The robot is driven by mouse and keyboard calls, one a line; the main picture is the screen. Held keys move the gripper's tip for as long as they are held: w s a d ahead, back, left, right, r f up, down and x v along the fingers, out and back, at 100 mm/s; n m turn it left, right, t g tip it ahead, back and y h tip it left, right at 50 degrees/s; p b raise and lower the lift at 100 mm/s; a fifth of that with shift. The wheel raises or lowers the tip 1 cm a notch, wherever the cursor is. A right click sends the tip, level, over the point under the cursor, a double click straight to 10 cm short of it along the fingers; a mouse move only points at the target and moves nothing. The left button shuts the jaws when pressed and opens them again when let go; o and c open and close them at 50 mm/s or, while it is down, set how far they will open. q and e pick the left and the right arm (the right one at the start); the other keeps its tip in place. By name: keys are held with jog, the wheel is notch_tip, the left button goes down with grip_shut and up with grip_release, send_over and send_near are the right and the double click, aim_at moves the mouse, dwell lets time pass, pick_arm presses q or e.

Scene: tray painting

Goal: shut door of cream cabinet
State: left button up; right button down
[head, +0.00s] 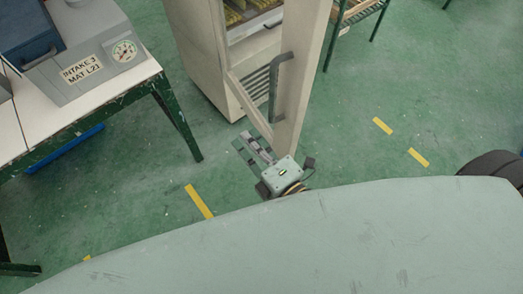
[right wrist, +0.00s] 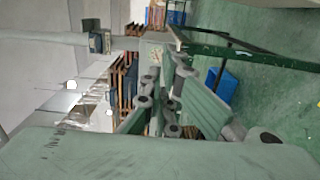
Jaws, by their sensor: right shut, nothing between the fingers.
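The cream cabinet (head: 193,48) stands at the top middle of the head view, with its front partly open to view. Its cream door (head: 303,75) stands open and reaches toward me. A grey bar handle (head: 274,88) shows at the door's left side. My right gripper (head: 244,146) is low in the picture, just left of the door's near end, with its fingers pointing up and left. It is shut and empty. I cannot tell whether it touches the door. In the right wrist view the gripper's fingers (right wrist: 165,98) show, but the door is not clear. My left gripper is out of view.
A white-topped table (head: 95,108) with green legs and a grey intake box (head: 85,70) stands at the left. A green-legged rack (head: 355,12) stands behind the door. Green floor with yellow marks (head: 199,201) is clear to the right of the door.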

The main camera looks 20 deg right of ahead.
jog(key=shift+w+d+p, duration=0.3)
jog(key=shift+w+d, duration=0.1)
jog(key=shift+d, duration=0.5)
jog(key=shift+w+d+p, duration=0.3)
jog(key=shift+w+d, duration=0.1)
jog(key=shift+d, duration=0.45)
jog(key=shift+d+f, duration=0.1)
